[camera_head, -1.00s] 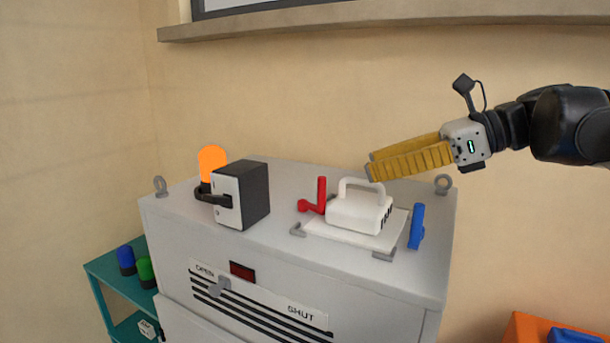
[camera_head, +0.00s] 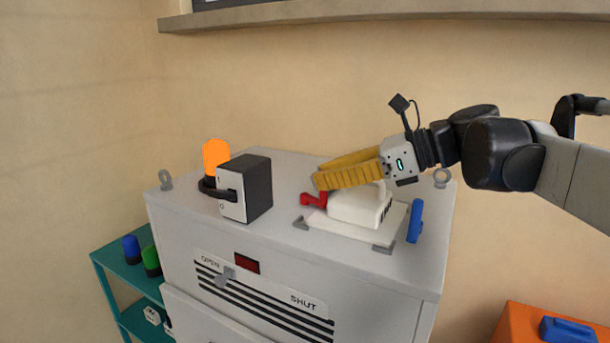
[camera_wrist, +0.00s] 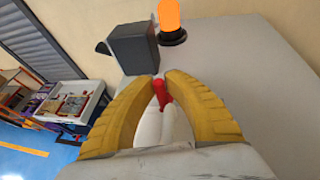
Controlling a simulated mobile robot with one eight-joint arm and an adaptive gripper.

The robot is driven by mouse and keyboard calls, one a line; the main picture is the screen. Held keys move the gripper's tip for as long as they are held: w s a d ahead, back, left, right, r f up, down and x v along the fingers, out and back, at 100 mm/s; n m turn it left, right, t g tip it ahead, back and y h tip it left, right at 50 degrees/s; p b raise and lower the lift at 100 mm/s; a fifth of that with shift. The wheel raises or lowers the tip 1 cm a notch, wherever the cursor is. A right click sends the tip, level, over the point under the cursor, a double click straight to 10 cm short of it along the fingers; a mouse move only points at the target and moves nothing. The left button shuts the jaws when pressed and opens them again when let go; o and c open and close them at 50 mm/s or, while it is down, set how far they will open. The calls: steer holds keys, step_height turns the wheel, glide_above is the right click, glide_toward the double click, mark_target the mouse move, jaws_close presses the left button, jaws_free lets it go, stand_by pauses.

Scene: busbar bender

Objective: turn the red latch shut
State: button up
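The red latch (camera_head: 313,200) is on top of the grey cabinet, at the left end of the white handled block (camera_head: 360,207). Its low arm shows in the head view; my fingers hide its upright handle. My gripper (camera_head: 318,181), with yellow fingers, reaches left over the white block, tips at the latch. In the wrist view the latch (camera_wrist: 161,92) shows red in the narrow gap between my fingertips (camera_wrist: 162,76). The fingers look slightly apart; firm contact on the latch cannot be made out.
A blue latch (camera_head: 415,222) stands right of the white block. A black-and-grey box (camera_head: 246,190) with a handle and an orange lamp (camera_head: 215,156) stand to the left on the cabinet top (camera_head: 285,240). Lifting eyes (camera_head: 442,177) stand near the edges. The wall is close behind.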

jaws_close()
steer(key=shift+w+d+n+g+y+b, duration=0.2)
steer(key=shift+n+g+y+b, duration=0.05)
steer(key=shift+n+g, duration=0.35)
steer(key=shift+w+d+n+g+y+b, duration=0.15)
steer(key=shift+w+n+g+y+b, duration=0.1)
steer(key=shift+n+g, duration=0.3)
steer(key=shift+s+a, duration=0.1)
steer(key=shift+s, duration=0.05)
steer(key=o, duration=0.7)
jaws_free()
steer(key=v, duration=1.2)
steer(key=shift+r, duration=0.15)
